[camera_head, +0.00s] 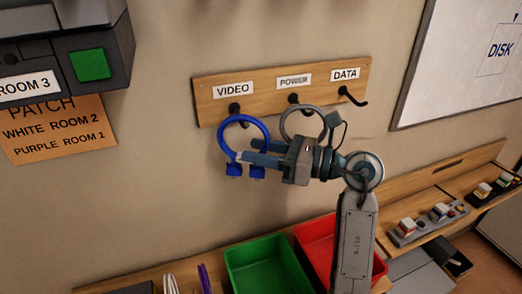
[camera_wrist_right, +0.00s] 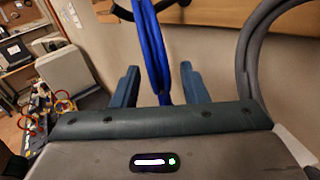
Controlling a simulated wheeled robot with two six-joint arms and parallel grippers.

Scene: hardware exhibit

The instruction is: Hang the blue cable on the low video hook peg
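The blue cable (camera_head: 222,131) is a loop with two blue plugs at its bottom. Its top is at the black peg (camera_head: 235,108) under the VIDEO label (camera_head: 233,90), and it appears to hang there; the exact contact is hard to see. My right gripper (camera_head: 247,152) is beside the lower right part of the loop. In the right wrist view the blue cable (camera_wrist_right: 152,45) runs between the two fingers of the right gripper (camera_wrist_right: 160,85), with gaps on both sides, so the fingers are open. My left gripper is not in view.
A grey cable (camera_head: 286,122) hangs at the POWER peg (camera_head: 294,98), close behind my right gripper. The DATA peg (camera_head: 352,97) is bare. Below are a green bin (camera_head: 230,265) and a red bin (camera_head: 303,248). A grey box with a green button (camera_head: 90,64) juts out at upper left.

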